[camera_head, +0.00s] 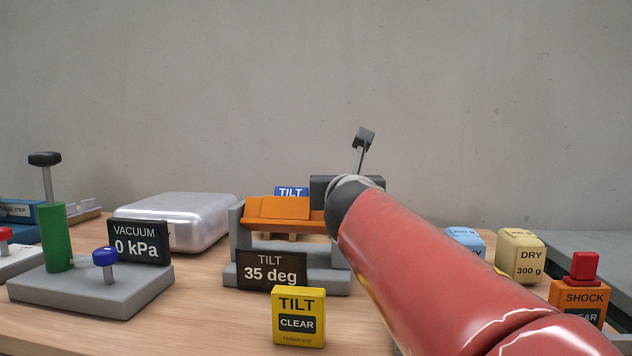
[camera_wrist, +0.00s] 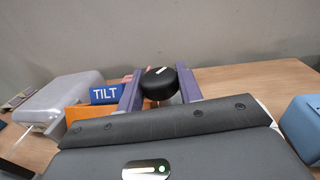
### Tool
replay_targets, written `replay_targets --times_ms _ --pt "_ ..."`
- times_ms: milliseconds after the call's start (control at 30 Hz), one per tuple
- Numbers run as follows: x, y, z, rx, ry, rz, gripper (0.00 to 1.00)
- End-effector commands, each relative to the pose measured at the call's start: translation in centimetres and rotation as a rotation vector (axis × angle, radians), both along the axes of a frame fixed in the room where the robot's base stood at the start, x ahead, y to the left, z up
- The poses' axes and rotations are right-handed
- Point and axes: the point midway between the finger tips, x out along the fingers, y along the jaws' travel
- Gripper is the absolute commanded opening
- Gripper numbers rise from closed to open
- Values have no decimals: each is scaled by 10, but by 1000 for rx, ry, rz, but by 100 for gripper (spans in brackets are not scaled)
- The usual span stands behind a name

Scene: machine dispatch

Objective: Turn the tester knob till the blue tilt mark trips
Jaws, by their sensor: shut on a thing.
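The tilt tester (camera_head: 235,232) is a grey frame with an orange tilting bed (camera_head: 280,208); its display (camera_head: 270,270) reads 35 deg. The blue tilt mark (camera_head: 291,191) stands behind the bed, with only its TILT label showing; it also shows in the wrist view (camera_wrist: 105,95). Its state window is hidden. The black tester knob (camera_wrist: 156,84), with a white line on top, sits between the two purple fingers of my gripper (camera_wrist: 158,90), which is shut on it. In the head view my red arm hides the knob and the fingers.
A yellow tilt mark (camera_head: 298,304) reading CLEAR stands in front of the tester. A vacuum stand (camera_head: 90,292) and a silver case (camera_head: 185,218) are on the left. Blue and cream blocks (camera_head: 521,255) and an orange shock mark (camera_head: 583,299) with a red top stand right.

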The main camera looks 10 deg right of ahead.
Motion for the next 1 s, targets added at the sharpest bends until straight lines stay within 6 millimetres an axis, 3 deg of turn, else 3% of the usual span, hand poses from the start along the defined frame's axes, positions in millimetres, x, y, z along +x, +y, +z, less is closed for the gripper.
replay_targets --times_ms 933,967,1000 --pt "0 0 1 -1 -2 87 13" --pt "0 0 1 -1 -2 87 37" --pt "0 0 1 -1 -2 87 42"
